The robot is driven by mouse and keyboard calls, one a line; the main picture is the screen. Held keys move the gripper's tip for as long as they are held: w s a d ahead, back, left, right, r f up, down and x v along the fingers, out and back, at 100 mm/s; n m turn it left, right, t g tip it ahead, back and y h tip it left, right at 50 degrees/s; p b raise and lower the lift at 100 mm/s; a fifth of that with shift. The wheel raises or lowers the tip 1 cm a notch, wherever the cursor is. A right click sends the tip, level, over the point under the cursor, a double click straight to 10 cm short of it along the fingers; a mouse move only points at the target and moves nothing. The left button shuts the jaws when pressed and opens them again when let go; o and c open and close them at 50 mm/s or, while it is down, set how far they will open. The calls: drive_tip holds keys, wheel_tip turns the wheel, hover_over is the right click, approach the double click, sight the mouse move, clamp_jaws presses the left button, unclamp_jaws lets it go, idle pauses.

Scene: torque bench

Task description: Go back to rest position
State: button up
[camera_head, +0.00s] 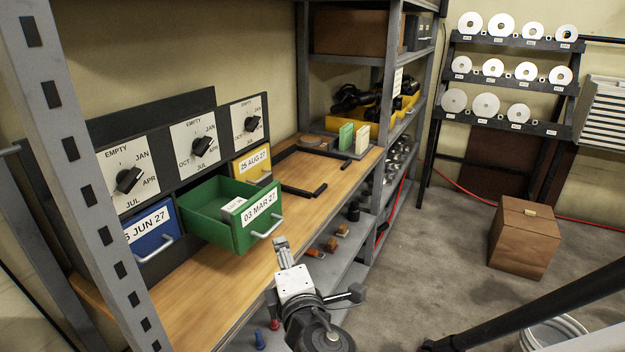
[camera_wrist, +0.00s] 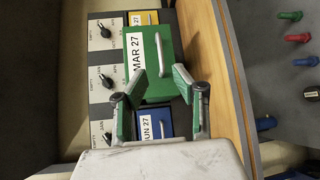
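My gripper (camera_head: 282,252) hangs in front of the bench edge, below and to the right of the green drawer (camera_head: 206,204). In the wrist view my gripper (camera_wrist: 160,82) has its two fingers apart with nothing between them. The green drawer, labelled 03 MAR 27, is pulled out and holds a small pale labelled item (camera_head: 234,206). Its silver handle (camera_head: 268,228) is apart from my fingers. The blue drawer (camera_head: 152,229), labelled JUN 27, and the yellow drawer (camera_head: 252,164), labelled 25 AUG 27, sit in the cabinet at either side.
Three dial panels (camera_head: 125,178) stand above the drawers. A grey upright post (camera_head: 80,170) rises at the left. Shelves with tools (camera_head: 340,238) lie under the wooden bench (camera_head: 190,300). A wooden box (camera_head: 525,238) and a bucket (camera_head: 553,332) stand on the floor, with open floor around them.

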drive_tip(key=shift+s+d, duration=0.1)
drive_tip(key=shift+s, duration=0.3)
drive_tip(key=w+d+r+m+g+h+p, duration=0.1)
drive_tip(key=d+r+m+g+h+p, duration=0.15)
drive_tip(key=d+m, duration=0.5)
drive_tip(key=d+r+m+g+h+p, duration=0.15)
drive_tip(key=d+m+h, duration=0.3)
drive_tip(key=d, duration=0.65)
drive_tip(key=s+d+r+m+g+p, duration=0.1)
drive_tip(key=s+d+m+g+p, duration=0.1)
drive_tip(key=s+d+m, duration=0.2)
drive_tip(key=s+d+r+m+g+y+p, duration=0.1)
drive_tip(key=s+d+r+m+g+p, duration=0.1)
drive_tip(key=s+d+m, duration=0.3)
drive_tip(key=s+m, duration=0.2)
drive_tip(key=s, duration=0.1)
drive_tip(key=shift+r+g+y, duration=0.25)
drive_tip(key=shift+g+y, duration=0.05)
